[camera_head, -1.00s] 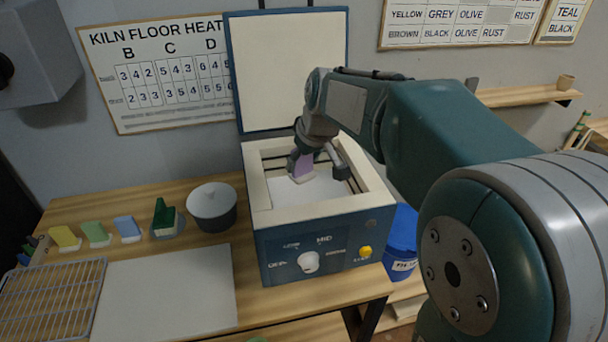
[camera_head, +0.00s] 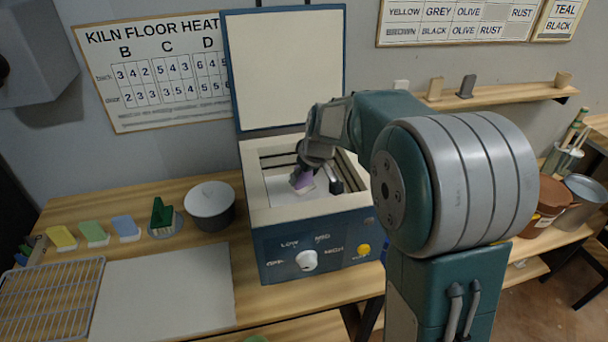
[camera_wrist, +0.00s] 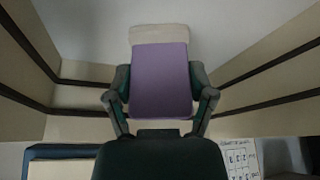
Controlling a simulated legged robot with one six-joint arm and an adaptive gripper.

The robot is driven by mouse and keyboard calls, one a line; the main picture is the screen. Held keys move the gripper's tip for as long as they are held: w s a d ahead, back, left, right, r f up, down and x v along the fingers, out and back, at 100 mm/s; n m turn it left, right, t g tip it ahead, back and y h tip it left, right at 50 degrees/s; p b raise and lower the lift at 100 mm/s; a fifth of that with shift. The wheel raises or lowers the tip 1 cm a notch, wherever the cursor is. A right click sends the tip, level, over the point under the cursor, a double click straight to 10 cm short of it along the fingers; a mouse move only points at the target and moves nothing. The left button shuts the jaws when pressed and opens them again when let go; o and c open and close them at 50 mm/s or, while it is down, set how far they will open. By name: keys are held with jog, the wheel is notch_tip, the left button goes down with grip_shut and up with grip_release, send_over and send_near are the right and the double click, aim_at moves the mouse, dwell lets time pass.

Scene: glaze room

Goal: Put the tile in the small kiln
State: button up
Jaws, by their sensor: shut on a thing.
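A purple tile (camera_head: 303,181) with a pale unglazed end is in my gripper (camera_head: 318,181), inside the open small kiln (camera_head: 258,194). In the wrist view the tile (camera_wrist: 160,80) lies between the two fingers of my gripper (camera_wrist: 160,92), its pale end pointing away from the palm. The kiln's white floor (camera_wrist: 90,30) shows beyond the tile. In the head view the tile is tilted and its pale end is at or just above the floor; I cannot tell if it touches. The kiln lid (camera_head: 286,65) stands raised behind.
A wire rack (camera_head: 50,295) and a pale board (camera_head: 165,295) lie in front.

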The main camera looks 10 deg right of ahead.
jog(key=shift+f, duration=0.15)
jog(key=o, duration=1.1)
jog(key=shift+o, duration=0.2)
jog(key=v, duration=1.2)
jog(key=s+a+f+m+h, duration=0.1)
jog(key=s+m, duration=0.1)
jog(key=s, duration=1.1)
jog(key=s+f+m+t, duration=0.1)
jog(key=s+f+m, duration=0.1)
jog(key=s, duration=1.1)
jog(key=shift+a+h, duration=0.4)
